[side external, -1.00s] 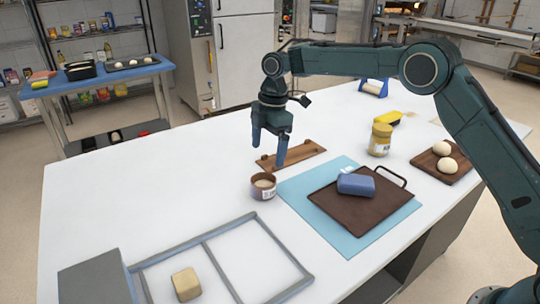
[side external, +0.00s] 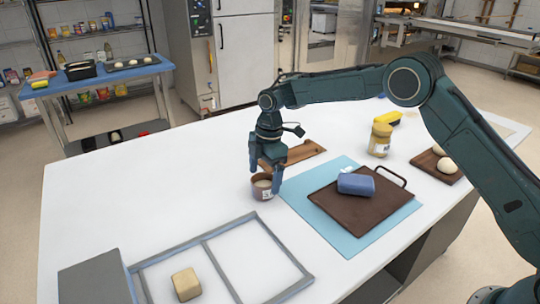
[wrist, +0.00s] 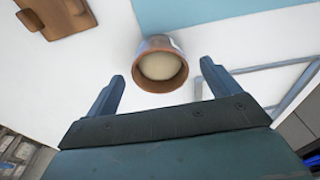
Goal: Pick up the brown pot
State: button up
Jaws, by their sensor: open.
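The brown pot (side external: 263,188) is a small round pot with a pale label and a light filling, upright on the white table. My gripper (side external: 264,177) is open at the pot, its fingers reaching down near the rim in the side view. In the wrist view the pot (wrist: 160,66) lies ahead of and between the two spread fingertips (wrist: 158,84), with white table showing between each finger and the pot. I cannot tell whether a finger touches it.
A wooden board (side external: 305,151) lies behind. A jar (side external: 380,139) stands at right. A grey frame (side external: 205,240) lies in front; the table's left is clear.

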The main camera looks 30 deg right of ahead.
aim_at(264, 179)
jog(key=shift+a+f, duration=0.15)
jog(key=shift+f, duration=1.15)
jog(key=c, duration=1.2)
jog(key=shift+r, duration=0.1)
jog(key=shift+r, duration=5)
